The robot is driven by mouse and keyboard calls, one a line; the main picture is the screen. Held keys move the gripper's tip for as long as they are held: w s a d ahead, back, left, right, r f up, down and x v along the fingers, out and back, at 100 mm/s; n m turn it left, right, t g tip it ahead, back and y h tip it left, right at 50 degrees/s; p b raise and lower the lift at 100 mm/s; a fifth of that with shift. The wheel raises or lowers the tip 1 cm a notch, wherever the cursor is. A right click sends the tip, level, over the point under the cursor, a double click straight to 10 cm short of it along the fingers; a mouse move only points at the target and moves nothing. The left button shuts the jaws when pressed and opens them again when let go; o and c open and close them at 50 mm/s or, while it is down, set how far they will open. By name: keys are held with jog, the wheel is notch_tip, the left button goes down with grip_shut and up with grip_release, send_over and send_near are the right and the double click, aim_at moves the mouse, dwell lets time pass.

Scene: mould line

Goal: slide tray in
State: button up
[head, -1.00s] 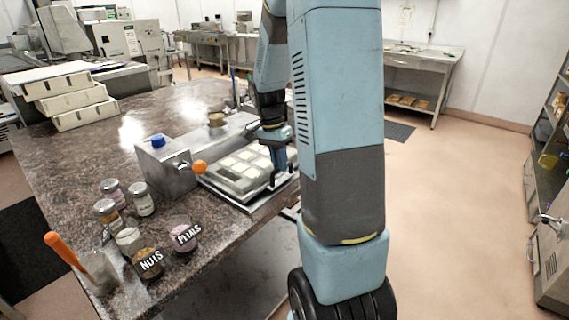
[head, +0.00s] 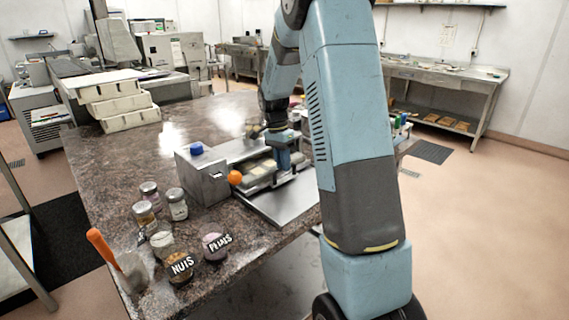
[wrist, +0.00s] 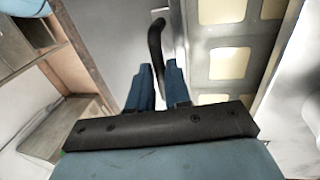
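The tray (head: 262,184) with its pale square moulds lies low beside the metal housing in the head view, partly under its cover. In the wrist view the tray (wrist: 230,40) fills the upper right, showing cream squares in a grey frame. A dark curved handle (wrist: 156,42) runs down between my blue fingertips. My gripper (wrist: 158,68) is closed around that handle, with the fingers close on both sides. In the head view my gripper (head: 284,168) is at the tray's right end. My arm hides part of the tray's far side.
The bare metal plate (head: 285,202) lies in front of the tray at the counter edge. The metal housing (head: 203,180) has a blue cap and an orange knob (head: 235,178). Several jars, including one marked NUTS (head: 180,267), and an orange-handled scraper (head: 100,245) stand at front left.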

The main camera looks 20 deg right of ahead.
jog(key=o, duration=0.4)
jog(key=shift+r, duration=0.1)
jog(key=w+r, duration=0.1)
jog(key=r, duration=0.8)
jog(key=w+a+r, duration=0.1)
jog(key=r, duration=0.3)
jog(key=shift+w+r, duration=0.15)
jog(key=shift+w, duration=0.15)
